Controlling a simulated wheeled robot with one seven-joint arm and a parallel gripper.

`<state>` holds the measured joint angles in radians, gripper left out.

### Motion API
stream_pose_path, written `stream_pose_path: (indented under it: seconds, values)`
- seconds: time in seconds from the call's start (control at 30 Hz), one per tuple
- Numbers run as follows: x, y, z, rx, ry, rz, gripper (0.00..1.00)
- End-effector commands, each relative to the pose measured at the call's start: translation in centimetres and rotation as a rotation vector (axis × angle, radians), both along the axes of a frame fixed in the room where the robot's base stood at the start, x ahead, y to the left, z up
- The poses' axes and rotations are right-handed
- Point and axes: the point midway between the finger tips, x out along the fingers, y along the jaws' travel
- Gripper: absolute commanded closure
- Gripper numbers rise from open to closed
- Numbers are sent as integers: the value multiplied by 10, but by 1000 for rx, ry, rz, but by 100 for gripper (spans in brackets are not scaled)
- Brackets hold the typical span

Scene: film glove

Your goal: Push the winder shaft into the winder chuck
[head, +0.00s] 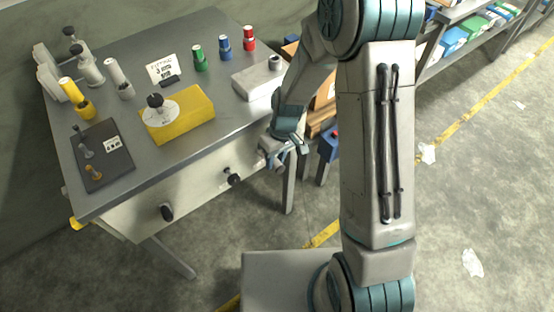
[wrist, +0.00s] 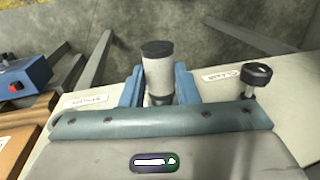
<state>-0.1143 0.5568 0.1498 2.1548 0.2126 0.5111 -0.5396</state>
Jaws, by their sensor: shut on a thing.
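My gripper (head: 275,153) is low at the table's front right, beside the front panel. In the wrist view its blue jaws (wrist: 158,88) are shut on a light grey cylinder with a dark cap, which looks like the winder shaft (wrist: 158,70). The capped end sticks out beyond the jaws, with a dark band lower down. Its lower end is hidden behind my gripper's body, so I cannot tell whether it touches the panel or sits in anything. I cannot pick out the winder chuck with certainty.
Black knobs (head: 232,177) (wrist: 257,75) stick out of the labelled front panel (head: 200,190) near my gripper. A blue box with a red button (wrist: 22,82) stands beside the table. The tabletop (head: 140,60) holds a yellow block (head: 190,112), a grey block (head: 250,82) and several cylinders.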

Motion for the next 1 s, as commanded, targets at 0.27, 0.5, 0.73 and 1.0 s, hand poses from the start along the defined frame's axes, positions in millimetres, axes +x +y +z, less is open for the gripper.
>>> stream_pose_path:
  seconds: [0.27, 0.5, 0.73, 1.0]
  values:
    - [6, 4, 0, 0, -1, 0, 100]
    - [7, 5, 0, 0, -1, 0, 47]
    - [7, 5, 0, 0, -1, 0, 47]
    - [11, 0, 29, 1, -7, 0, 47]
